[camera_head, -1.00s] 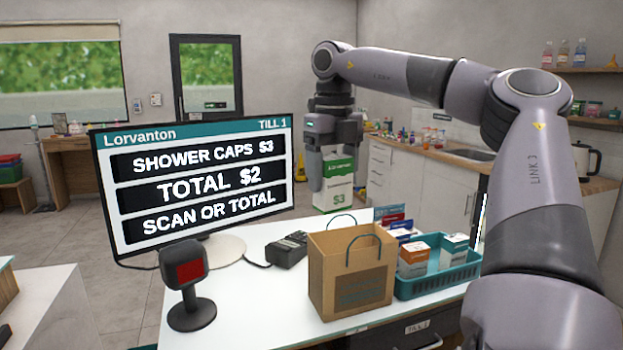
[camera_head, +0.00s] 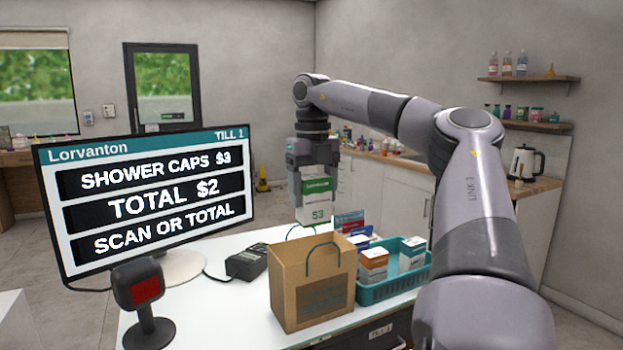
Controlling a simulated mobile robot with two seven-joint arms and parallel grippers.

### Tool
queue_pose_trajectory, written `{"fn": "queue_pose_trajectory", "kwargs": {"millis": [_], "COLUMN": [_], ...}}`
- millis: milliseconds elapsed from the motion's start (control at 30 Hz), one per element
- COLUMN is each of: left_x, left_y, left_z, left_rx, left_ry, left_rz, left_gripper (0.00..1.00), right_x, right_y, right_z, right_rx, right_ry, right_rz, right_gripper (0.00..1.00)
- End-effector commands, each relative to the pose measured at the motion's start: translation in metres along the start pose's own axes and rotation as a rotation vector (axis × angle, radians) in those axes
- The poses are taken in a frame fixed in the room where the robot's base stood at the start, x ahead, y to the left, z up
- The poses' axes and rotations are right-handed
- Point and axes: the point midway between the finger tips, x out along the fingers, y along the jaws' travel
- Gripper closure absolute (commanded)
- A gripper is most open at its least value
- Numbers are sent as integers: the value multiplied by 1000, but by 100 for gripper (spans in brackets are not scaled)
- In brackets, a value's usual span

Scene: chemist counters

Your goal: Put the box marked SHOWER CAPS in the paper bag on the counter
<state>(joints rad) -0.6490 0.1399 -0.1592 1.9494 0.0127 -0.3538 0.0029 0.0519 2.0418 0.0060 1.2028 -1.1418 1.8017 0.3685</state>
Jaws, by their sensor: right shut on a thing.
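My right gripper (camera_head: 314,178) points down and is shut on a white and green box (camera_head: 318,207) marked $3. The box hangs upright behind and above the brown paper bag (camera_head: 312,285). Its small print is too blurred to read. The bag stands upright on the white counter (camera_head: 215,315), with two looped handles. The box's lower edge is near the bag's far rim, and I cannot tell how far behind it the box is. The inside of the bag is hidden. My left gripper is not in view.
A teal basket (camera_head: 385,288) with several small boxes stands right of the bag. A till screen (camera_head: 150,195) reads SHOWER CAPS $3, TOTAL $2. A scanner (camera_head: 143,300) on a stand and a dark card terminal (camera_head: 247,262) stand left of the bag.

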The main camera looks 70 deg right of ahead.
Motion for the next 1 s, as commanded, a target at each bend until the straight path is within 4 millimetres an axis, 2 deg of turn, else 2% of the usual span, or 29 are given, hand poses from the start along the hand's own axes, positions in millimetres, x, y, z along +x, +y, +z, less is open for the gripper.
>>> {"fn": "queue_pose_trajectory", "kwargs": {"millis": [100, 467, 1000], "left_x": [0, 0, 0], "left_y": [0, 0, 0], "left_z": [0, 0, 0], "left_rx": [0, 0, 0], "left_ry": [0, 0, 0], "left_rz": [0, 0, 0], "left_gripper": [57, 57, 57], "right_x": [15, 40, 103], "right_y": [2, 2, 3], "right_z": [0, 1, 2], "right_rx": [-4, 0, -2], "right_ry": [-3, -9, -10], "right_rz": [6, 3, 2], "right_gripper": [61, 61, 61]}}
